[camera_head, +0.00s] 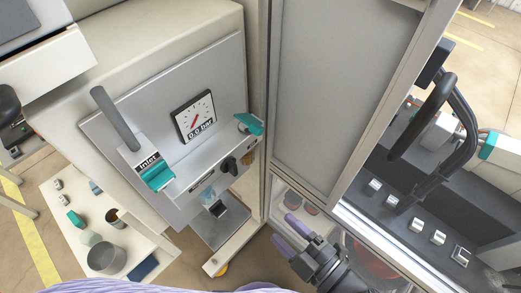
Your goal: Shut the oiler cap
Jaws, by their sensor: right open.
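A grey machine panel (150,115) carries a round dial marked "0.0 bar" (195,117) and a teal-fronted part labelled "Inlet" (157,175). At the panel's right edge a teal flap (249,123) sits tilted on a small grey fitting. Lower down is a small fitting with a teal top (208,196) and a dark opening below it. I cannot tell for sure which of these is the oiler cap, or whether it is open. My right gripper (281,228), with two purple fingers, is open and empty, below and right of the panel, touching neither part. My left gripper is out of view.
A tall framed door (343,80) stands just right of the panel, above my right gripper. A white low table (60,193) at lower left holds a grey pot (106,258) and small items. A dark machine bay with a black hose (433,115) is on the right.

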